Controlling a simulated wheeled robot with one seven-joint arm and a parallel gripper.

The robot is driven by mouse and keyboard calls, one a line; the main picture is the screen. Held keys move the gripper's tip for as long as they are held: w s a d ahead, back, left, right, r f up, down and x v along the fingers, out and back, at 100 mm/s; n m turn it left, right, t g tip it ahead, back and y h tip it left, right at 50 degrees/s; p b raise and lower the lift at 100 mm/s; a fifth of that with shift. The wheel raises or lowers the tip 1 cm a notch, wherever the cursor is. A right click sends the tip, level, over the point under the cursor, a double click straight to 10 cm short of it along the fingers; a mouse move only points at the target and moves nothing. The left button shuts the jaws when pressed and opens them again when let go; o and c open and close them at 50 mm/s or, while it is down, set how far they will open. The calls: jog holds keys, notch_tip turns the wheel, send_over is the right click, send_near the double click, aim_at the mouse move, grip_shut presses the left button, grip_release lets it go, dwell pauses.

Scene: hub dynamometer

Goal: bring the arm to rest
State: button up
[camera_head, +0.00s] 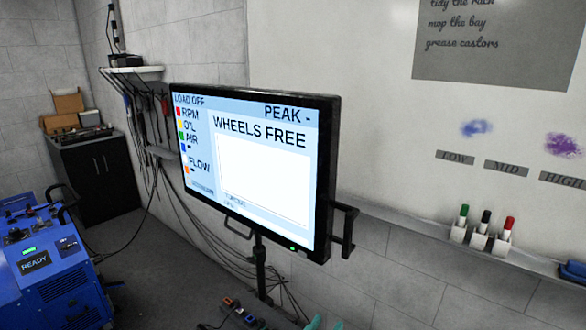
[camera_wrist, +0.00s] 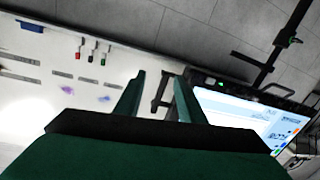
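My gripper (camera_wrist: 160,79) shows in the wrist view with its two green fingers apart and nothing between them. Beyond the fingers are the whiteboard and the side of the screen, and the picture is upside down. In the head view two teal tips at the bottom edge look like my gripper (camera_head: 326,323). The rest of my arm is out of that view.
A screen (camera_head: 262,178) reading "WHEELS FREE" and "LOAD OFF" stands on a pole with side handles. Behind it is a whiteboard (camera_head: 360,110) with a marker ledge. A blue machine (camera_head: 62,285) reading "READY" stands at left, near a black cabinet (camera_head: 95,175). Cables hang along the wall.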

jog(key=s+a+f+n+y, duration=0.3)
jog(key=s+f, duration=0.5)
jog(key=s+a+f+n+y, duration=0.2)
jog(key=s+a+f+y, duration=0.15)
jog(key=s+f, duration=0.5)
jog(key=s+r+y, duration=0.1)
jog(key=s, duration=1)
jog(key=s+a+r+y, duration=0.1)
jog(key=s+r, duration=0.1)
jog(key=s, duration=1)
jog(key=shift+r+m, duration=0.3)
jog(key=shift+m, duration=0.1)
jog(key=shift+s+y, duration=0.1)
jog(key=shift+y, duration=0.15)
jog(key=shift+c, duration=0.6)
